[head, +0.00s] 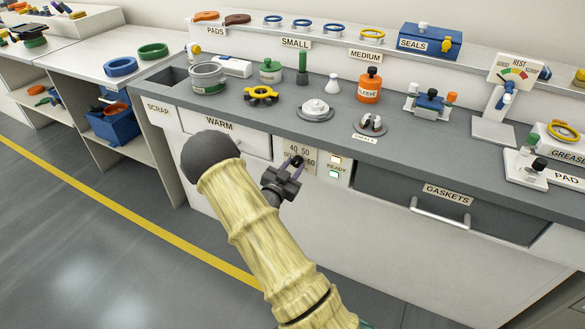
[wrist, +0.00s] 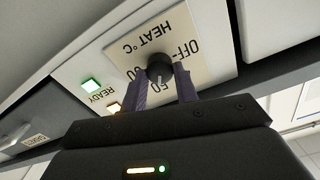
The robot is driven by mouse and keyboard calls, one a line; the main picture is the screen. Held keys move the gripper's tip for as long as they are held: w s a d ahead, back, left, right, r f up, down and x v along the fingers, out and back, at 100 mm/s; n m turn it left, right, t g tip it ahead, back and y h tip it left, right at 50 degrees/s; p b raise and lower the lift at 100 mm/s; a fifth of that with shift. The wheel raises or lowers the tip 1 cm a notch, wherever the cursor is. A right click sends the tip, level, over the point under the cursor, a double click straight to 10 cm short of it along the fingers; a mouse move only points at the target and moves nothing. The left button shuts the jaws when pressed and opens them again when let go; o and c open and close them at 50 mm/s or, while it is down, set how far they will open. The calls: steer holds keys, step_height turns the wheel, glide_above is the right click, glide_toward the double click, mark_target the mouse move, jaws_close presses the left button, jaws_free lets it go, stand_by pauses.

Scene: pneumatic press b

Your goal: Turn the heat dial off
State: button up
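The heat dial (wrist: 159,68) is a round black knob on a cream panel (wrist: 185,28) marked HEAT °C, with OFF and temperature numbers around it. In the wrist view the panel appears upside down. A pale pointer mark on the dial faces the bottom of that picture, on the number side and away from the OFF label. My gripper (wrist: 161,72) has one dark finger on each side of the dial, and they appear to touch it. In the head view my gripper (head: 296,163) is at the panel on the counter front and mostly hides the dial.
A lit green READY light (wrist: 91,85) and an amber light (wrist: 114,107) sit beside the panel. The GASKETS drawer (head: 450,205) with its protruding handle is to the right, the WARM drawer (head: 225,135) to the left. The floor in front is clear.

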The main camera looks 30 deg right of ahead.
steer(key=shift+n, duration=0.3)
steer(key=n+p, duration=0.2)
steer(key=n, duration=0.4)
steer(key=shift+a+r+p, duration=0.1)
steer(key=shift+p, duration=0.25)
steer(key=n+p, duration=0.1)
steer(key=n, duration=0.2)
steer(key=shift+w+n, duration=0.1)
steer(key=shift+n, duration=0.2)
steer(key=n+p, duration=0.1)
steer(key=n, duration=0.2)
steer(key=shift+n, duration=0.4)
steer(key=n, duration=0.5)
steer(key=shift+p, duration=0.35)
steer(key=n, duration=0.5)
steer(key=shift+f, duration=0.2)
steer(key=o, duration=1)
